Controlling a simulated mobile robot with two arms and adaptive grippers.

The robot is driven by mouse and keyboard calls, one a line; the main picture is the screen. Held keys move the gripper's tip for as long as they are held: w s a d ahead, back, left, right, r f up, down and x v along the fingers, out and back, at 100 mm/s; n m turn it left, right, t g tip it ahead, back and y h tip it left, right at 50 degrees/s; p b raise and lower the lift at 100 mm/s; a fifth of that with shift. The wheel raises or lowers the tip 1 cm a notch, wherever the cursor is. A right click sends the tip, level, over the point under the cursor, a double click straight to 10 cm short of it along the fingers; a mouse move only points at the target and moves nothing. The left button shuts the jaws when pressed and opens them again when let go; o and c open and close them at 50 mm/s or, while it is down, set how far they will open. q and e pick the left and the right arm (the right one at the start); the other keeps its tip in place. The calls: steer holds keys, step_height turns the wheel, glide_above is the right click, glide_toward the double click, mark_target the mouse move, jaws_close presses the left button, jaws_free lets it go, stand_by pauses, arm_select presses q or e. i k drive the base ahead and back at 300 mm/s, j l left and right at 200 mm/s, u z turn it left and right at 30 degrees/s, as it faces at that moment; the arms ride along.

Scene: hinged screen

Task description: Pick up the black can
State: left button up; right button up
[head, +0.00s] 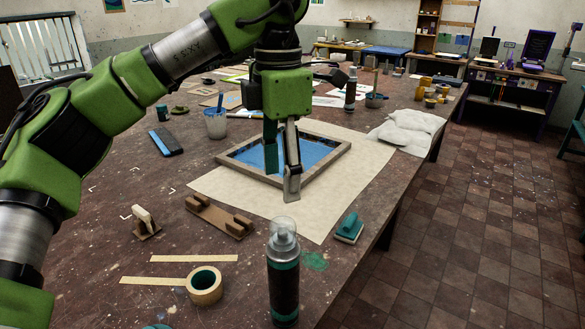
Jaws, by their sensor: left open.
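A black can (283,285) with teal bands and a clear cap stands upright on the table at the near edge of the head view. A second, smaller-looking dark can (351,90) stands farther back. My left gripper (281,184) points down with its fingers apart and nothing between them. It hangs over the near side of a wooden frame with a blue screen (316,152), apart from both cans. The gripper hides part of the frame. My right gripper is not in view.
A tape roll (204,287), a wooden block piece (219,218) and a teal-handled tool (350,226) lie around the near can. A cup (215,123) stands left of the frame. The table's right edge runs close to the near can. A pale cloth (408,129) lies at right.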

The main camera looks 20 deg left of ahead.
mark_target(283, 268)
steer(key=k+l, duration=0.65)
steer(key=k, duration=0.25)
